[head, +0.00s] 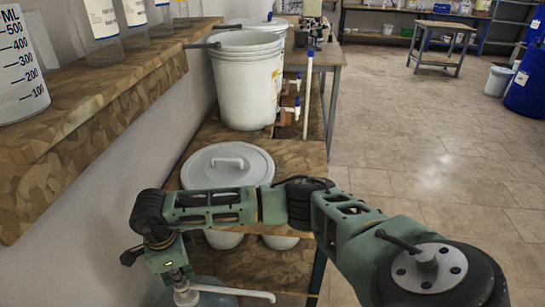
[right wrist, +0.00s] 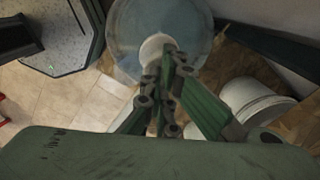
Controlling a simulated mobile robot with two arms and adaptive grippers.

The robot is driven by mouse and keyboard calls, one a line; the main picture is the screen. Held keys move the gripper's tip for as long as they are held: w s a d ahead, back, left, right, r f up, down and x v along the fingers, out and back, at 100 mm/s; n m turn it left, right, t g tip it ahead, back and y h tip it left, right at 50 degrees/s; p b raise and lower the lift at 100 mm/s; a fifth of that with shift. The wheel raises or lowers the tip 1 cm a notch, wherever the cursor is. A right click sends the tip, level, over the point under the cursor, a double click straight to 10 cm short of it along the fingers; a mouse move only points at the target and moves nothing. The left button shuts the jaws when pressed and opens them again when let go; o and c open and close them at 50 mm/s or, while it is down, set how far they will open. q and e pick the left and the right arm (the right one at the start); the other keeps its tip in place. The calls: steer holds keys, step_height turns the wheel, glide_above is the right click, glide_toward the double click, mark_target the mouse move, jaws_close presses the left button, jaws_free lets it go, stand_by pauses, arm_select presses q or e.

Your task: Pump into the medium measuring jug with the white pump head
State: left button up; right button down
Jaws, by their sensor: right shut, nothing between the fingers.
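The white pump head (head: 232,291) shows at the bottom left of the head view, its spout pointing right. It stands on a bluish, see-through container (head: 206,299), mostly cut off by the frame edge. In the right wrist view the round white pump top (right wrist: 155,46) sits in the middle of the bluish container (right wrist: 125,40). My right gripper (head: 180,278) is shut and empty, right above the pump head. Its fingertips (right wrist: 171,62) overlap the pump top's edge; I cannot tell if they touch. A measuring jug marked in ML (head: 18,70) stands on the left shelf; I cannot tell its size class.
A wooden shelf (head: 110,95) juts from the left wall with bottles on it. A grey-lidded drum (head: 228,165) and a large white bucket (head: 245,85) stand behind my right arm.

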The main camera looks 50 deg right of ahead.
steer(key=shift+r+p, duration=1.6)
steer(key=shift+r, duration=1.2)
steer(key=shift+f+b, duration=2.85)
steer(key=shift+f, duration=0.4)
steer(key=shift+r+p, duration=0.7)
steer(key=shift+r, duration=0.25)
steer(key=shift+r+p, duration=1.25)
steer(key=shift+r, duration=1.1)
steer(key=shift+f, duration=0.1)
